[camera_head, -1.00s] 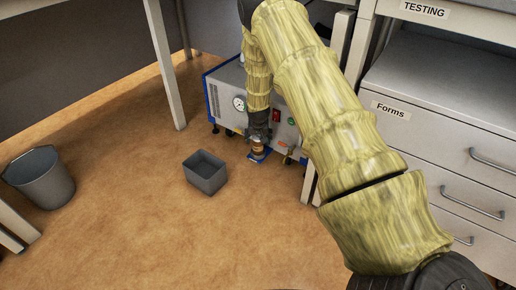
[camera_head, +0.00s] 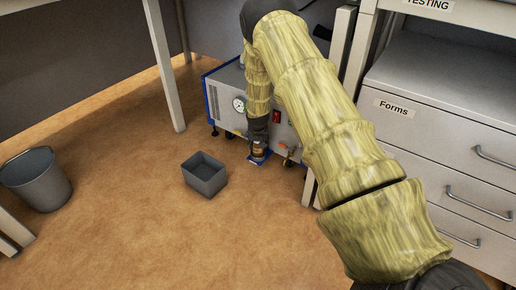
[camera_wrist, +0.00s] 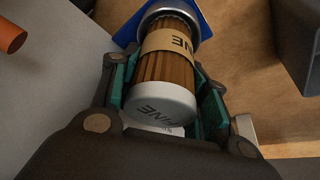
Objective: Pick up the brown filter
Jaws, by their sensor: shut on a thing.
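The brown filter (camera_wrist: 162,68) is a ribbed brown cylinder with a white end cap and a tan label reading "FINE". In the wrist view it lies between the green-lined fingers of my gripper (camera_wrist: 170,85), which is shut on it. Its far metal end is at a blue base plate (camera_wrist: 127,30); I cannot tell whether it touches. In the head view the filter (camera_head: 258,150) is small, at the front of the grey machine (camera_head: 232,105), below my gripper (camera_head: 257,140). My arm hides part of the machine.
A small grey open box (camera_head: 205,174) stands on the floor left of the filter. A grey bucket (camera_head: 36,180) is at the far left. A white drawer cabinet (camera_head: 430,140) is on the right. Brown floor (camera_head: 130,200) is clear between box and bucket.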

